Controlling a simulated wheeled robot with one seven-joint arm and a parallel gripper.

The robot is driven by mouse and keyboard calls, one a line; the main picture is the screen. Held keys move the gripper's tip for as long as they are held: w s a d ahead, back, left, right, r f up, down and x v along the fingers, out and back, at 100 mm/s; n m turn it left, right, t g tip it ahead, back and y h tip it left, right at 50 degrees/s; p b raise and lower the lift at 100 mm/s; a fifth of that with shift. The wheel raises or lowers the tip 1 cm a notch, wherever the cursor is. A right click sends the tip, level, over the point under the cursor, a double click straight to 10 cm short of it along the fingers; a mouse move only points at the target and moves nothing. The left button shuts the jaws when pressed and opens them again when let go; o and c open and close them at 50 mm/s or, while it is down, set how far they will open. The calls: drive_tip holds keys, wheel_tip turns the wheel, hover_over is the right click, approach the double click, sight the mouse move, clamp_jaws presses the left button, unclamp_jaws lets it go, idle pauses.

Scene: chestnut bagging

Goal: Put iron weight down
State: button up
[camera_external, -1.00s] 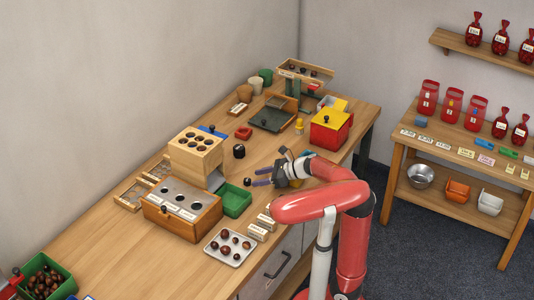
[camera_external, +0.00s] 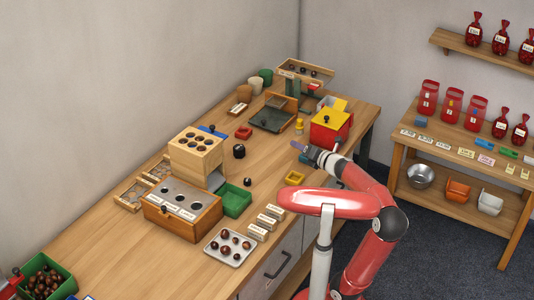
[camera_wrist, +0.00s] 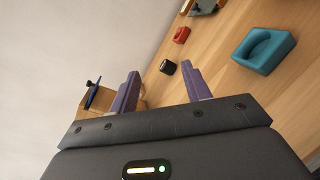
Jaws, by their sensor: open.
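A black weight (camera_external: 239,151) with a knob stands upright on the bench, near the small red tray. My gripper (camera_external: 298,146) is open and empty above the right part of the bench, near the red and yellow box. Its purple fingers show spread in the wrist view (camera_wrist: 160,71).
A yellow tray (camera_external: 295,178) sits below my gripper. A teal tray (camera_wrist: 265,50) and a red tray (camera_wrist: 181,35) show in the wrist view. The red and yellow box (camera_external: 331,127) stands close behind my gripper. Bare bench lies around the weight.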

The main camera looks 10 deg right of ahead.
drive_tip(key=s+d+f+m+g+h, duration=0.1)
drive_tip(key=s+d+f+m+h, duration=0.3)
drive_tip(key=m, duration=0.6)
drive_tip(key=s+d+f+m+g+h, duration=0.15)
drive_tip(key=s+d+m+h, duration=0.35)
drive_tip(key=m, duration=0.6)
drive_tip(key=s+a+f+m+g, duration=0.2)
drive_tip(key=s+f+m+g, duration=0.1)
drive_tip(key=s+f+m, duration=0.2)
drive_tip(key=s+a+f+m+g, duration=0.2)
drive_tip(key=s+f+m, duration=0.4)
drive_tip(key=s, duration=0.3)
drive_tip(key=shift+a+f+m+g+y, duration=0.3)
drive_tip(key=shift+a+m+g+y, duration=0.15)
drive_tip(key=shift+g, duration=0.3)
drive_tip(key=shift+d, duration=0.1)
drive_tip(key=shift+o, duration=0.7)
drive_tip(key=shift+r, duration=0.1)
